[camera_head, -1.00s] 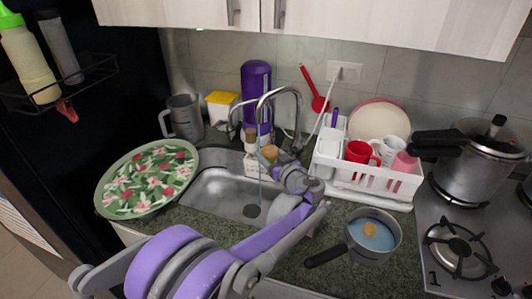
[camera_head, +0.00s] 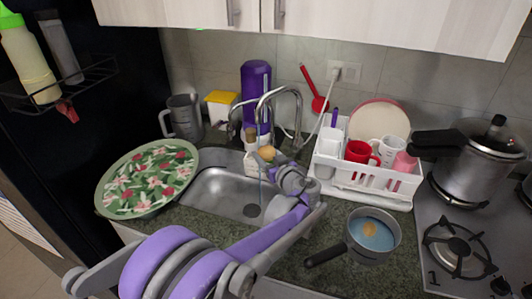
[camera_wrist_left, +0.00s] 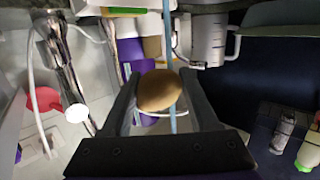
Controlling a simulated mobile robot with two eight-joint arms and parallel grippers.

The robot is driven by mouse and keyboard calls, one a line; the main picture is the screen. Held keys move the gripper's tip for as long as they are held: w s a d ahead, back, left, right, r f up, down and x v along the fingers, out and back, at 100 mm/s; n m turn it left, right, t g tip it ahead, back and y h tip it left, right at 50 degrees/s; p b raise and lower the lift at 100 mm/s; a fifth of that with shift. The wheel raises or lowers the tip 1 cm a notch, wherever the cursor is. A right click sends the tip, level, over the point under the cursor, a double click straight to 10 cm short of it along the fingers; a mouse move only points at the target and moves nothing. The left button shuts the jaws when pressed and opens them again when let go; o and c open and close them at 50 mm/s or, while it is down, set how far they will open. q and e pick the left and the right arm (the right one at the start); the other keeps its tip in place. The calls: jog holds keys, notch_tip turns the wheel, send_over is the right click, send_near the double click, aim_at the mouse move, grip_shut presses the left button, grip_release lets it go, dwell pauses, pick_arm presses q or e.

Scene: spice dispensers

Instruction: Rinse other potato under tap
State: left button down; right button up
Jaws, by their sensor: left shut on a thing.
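A brown potato (camera_wrist_left: 160,90) is held between the fingers of my left gripper (camera_wrist_left: 165,100) in the left wrist view. In the head view the same potato (camera_head: 267,153) is above the sink (camera_head: 225,190), beside the curved tap (camera_head: 278,95). My left gripper (camera_head: 275,162) is shut on it. A thin blue stream of water (camera_wrist_left: 169,40) runs past the potato in the wrist view; I cannot tell whether it touches it. Another potato (camera_head: 369,229) lies in a pot (camera_head: 386,254) of bluish water on the counter. My right gripper is not in view.
A white dish rack (camera_head: 365,190) with cups and a plate stands right of the sink. A floral tray (camera_head: 150,178) lies on the left. A stove with a pressure cooker (camera_head: 470,165) is at the right. Bottles and a jug (camera_head: 185,117) stand behind the sink.

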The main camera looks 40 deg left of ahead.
pick_arm(q)
jog(key=s+d, duration=0.4)
jog(key=s, duration=0.2)
jog(key=shift+s+d+p, duration=0.15)
jog(key=shift+d+p, duration=0.1)
jog(key=shift+p, duration=0.05)
dwell(1.3)
jog(key=s+d+r+p, duration=0.3)
jog(key=s+r, duration=0.1)
jog(key=shift+p, duration=0.35)
dwell(0.6)
